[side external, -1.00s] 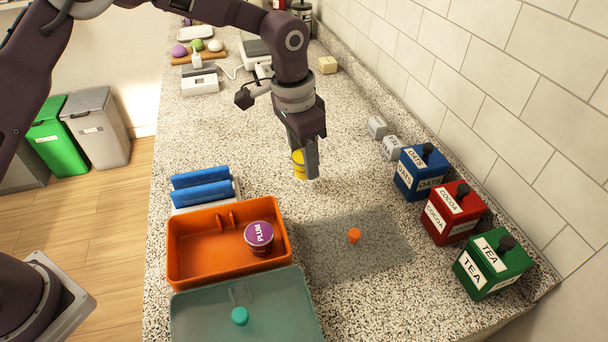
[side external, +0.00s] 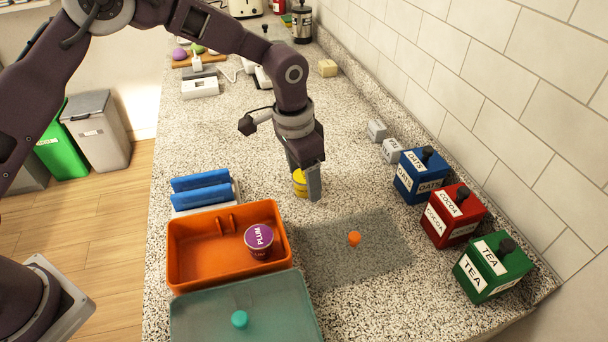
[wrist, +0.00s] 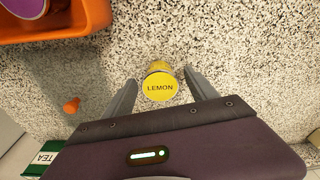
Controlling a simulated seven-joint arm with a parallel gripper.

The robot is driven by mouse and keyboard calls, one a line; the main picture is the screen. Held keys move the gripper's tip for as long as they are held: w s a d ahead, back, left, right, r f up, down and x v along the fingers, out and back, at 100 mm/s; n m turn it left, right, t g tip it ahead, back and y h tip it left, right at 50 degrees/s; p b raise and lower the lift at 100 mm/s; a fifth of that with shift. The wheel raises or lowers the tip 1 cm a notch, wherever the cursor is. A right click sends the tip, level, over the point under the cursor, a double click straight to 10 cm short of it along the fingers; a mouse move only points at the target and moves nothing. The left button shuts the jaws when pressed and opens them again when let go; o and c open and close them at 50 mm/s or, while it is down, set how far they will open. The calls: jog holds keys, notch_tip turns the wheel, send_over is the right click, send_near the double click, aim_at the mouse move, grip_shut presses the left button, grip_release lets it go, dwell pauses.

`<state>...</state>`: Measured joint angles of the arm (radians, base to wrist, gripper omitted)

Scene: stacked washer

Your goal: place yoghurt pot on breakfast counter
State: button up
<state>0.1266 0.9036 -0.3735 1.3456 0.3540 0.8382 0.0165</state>
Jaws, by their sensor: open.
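A yellow yoghurt pot labelled LEMON (wrist: 160,87) stands upright between the fingers of my gripper (side external: 305,188). It is partly hidden behind a finger in the side view (side external: 299,184). The jaws are open, with a small gap on each side of the pot in the wrist view (wrist: 158,80). The pot appears to rest on the speckled breakfast counter (side external: 260,130). A purple-lidded pot labelled PLUM (side external: 259,241) is inside the orange tray (side external: 190,275).
A clear lid with an orange knob (side external: 354,239) lies right of the tray. A teal-lidded box (side external: 270,300) is in front. Blue (side external: 420,176), red (side external: 453,215) and green (side external: 492,267) canisters line the wall.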

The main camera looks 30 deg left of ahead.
aim_at(296, 178)
jog(key=s+a+r+t, duration=0.1)
jog(key=s+a+r, duration=0.15)
jog(key=r, duration=0.65)
jog(key=s+a+r, duration=0.2)
jog(key=s+r, duration=0.1)
jog(key=r, duration=0.6)
jog(key=s+a+r+n+t+y, duration=0.1)
jog(key=s+a+r, duration=0.2)
jog(key=s, duration=0.2)
jog(key=s+a+r+n, duration=0.2)
jog(key=s+a, duration=0.1)
jog(key=s, duration=0.2)
jog(key=s+a+f+n+t, duration=0.1)
jog(key=s+a+n, duration=0.1)
jog(key=s, duration=0.6)
jog(key=s+a+f+n+t, duration=0.1)
jog(key=s+a, duration=0.2)
jog(key=s, duration=0.4)
jog(key=shift+s+a+f+n, duration=0.3)
jog(key=shift+s+a+n, duration=0.1)
